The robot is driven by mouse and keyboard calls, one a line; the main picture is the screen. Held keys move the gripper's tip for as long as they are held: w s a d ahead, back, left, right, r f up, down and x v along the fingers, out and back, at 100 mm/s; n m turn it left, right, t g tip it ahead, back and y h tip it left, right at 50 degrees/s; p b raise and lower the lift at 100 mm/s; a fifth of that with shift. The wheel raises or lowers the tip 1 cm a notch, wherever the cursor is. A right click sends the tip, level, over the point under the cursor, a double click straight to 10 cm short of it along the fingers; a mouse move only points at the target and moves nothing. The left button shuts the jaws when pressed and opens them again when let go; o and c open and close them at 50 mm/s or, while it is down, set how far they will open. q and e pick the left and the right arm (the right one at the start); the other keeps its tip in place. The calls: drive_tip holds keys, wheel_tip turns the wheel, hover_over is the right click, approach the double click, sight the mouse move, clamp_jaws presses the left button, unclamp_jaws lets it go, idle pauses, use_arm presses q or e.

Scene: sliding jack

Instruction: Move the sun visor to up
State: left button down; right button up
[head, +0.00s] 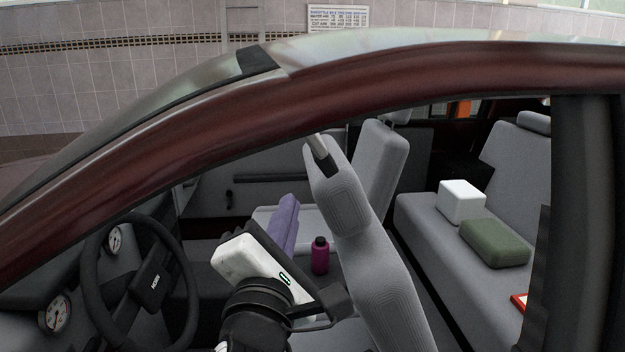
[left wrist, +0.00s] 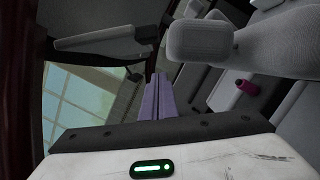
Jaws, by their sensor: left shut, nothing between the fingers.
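My left gripper (head: 288,204) has a white body and purple fingers. It is inside the car, between the steering wheel and the near front seat. In the left wrist view its fingers (left wrist: 157,78) point straight ahead, shut together and empty, with no contact visible at the tips. My right gripper is not in view.
The steering wheel (head: 138,284) is left of the gripper. The near front seat (head: 363,235) stands close on its right. A magenta bottle (head: 320,256) is beyond. A white box (head: 462,202) and green cushion-like block (head: 495,243) lie on the rear bench. The door frame arches above.

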sight(313, 183)
use_arm(q)
drive_tip(key=shift+w+d+r+p, duration=0.15)
drive_tip(key=shift+w+d+r, duration=0.35)
drive_tip(key=shift+w, duration=0.25)
drive_tip(key=shift+w+d+r+p, duration=0.15)
drive_tip(key=shift+w+d+r, duration=0.3)
drive_tip(key=shift+w+d, duration=0.2)
drive_tip(key=shift+w+d+r+p, duration=0.15)
drive_tip(key=shift+w+d+r, duration=0.35)
drive_tip(key=shift+w, duration=0.3)
drive_tip(key=shift+w, duration=0.15)
